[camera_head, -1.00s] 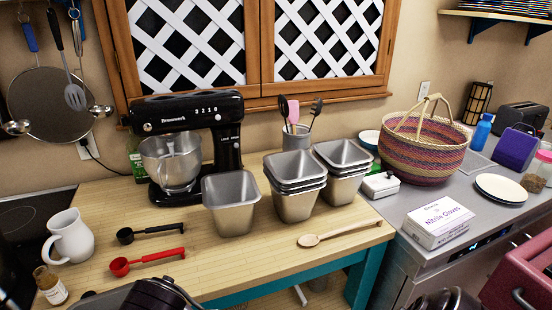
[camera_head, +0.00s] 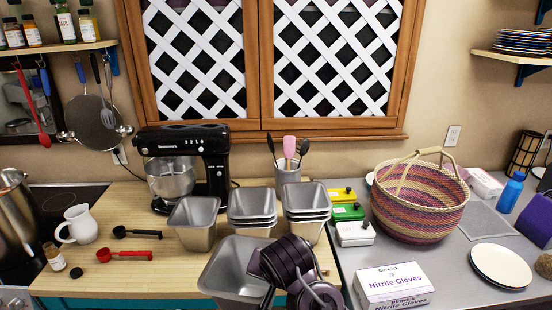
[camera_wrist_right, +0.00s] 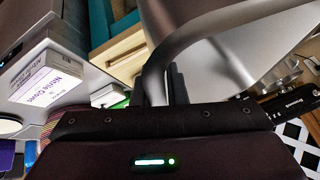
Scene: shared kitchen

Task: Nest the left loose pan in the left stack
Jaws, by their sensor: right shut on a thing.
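A grey metal pan (camera_head: 232,262) is held in front of the counter's near edge, its opening up. My right gripper (camera_head: 264,268) is shut on its rim; the right wrist view shows the fingers (camera_wrist_right: 176,86) on the rim of the pan (camera_wrist_right: 235,60). The left stack (camera_head: 251,207) stands on the wooden counter, several nested pans with rims close together. The held pan is apart from it, nearer and lower in the picture. Another single pan (camera_head: 194,226) stands just left of that stack. The right stack (camera_head: 306,205) stands to its right. My left gripper is not in view.
A black stand mixer (camera_head: 184,165) and a utensil crock (camera_head: 288,174) stand behind the pans. Red (camera_head: 128,255) and black spoons lie left. A white box (camera_head: 355,234), a woven basket (camera_head: 420,205) and a glove box (camera_head: 393,287) stand right.

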